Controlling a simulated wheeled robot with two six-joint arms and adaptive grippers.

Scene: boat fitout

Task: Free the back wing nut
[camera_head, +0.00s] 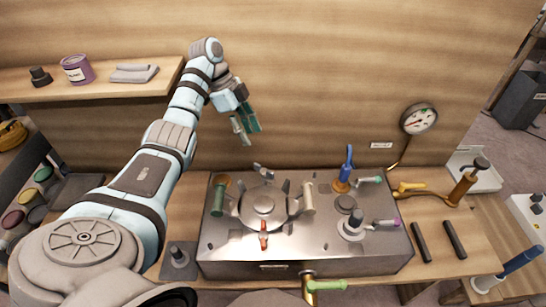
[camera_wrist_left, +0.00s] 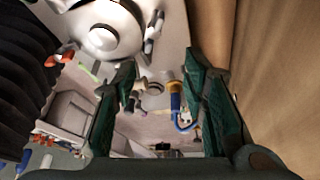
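A round metal lid (camera_head: 264,205) sits on a steel box, with several clamps around its rim. The back wing nut (camera_head: 262,171) is a small grey piece at the lid's far edge, toward the wall. In the left wrist view, a grey winged piece (camera_wrist_left: 152,32) beside the lid (camera_wrist_left: 103,28) appears to be it. My left gripper (camera_head: 245,121) is above and behind the lid, near the wall, apart from the nut. In the left wrist view its two green fingers (camera_wrist_left: 160,64) are wide apart with nothing held. My right gripper is not in view.
The steel box (camera_head: 300,258) also carries a blue-handled fitting (camera_head: 345,168) and valves on its right. A gauge (camera_head: 418,118) is on the back wall. A shelf (camera_head: 95,88) with a purple can (camera_head: 77,69) is at upper left, behind my left arm.

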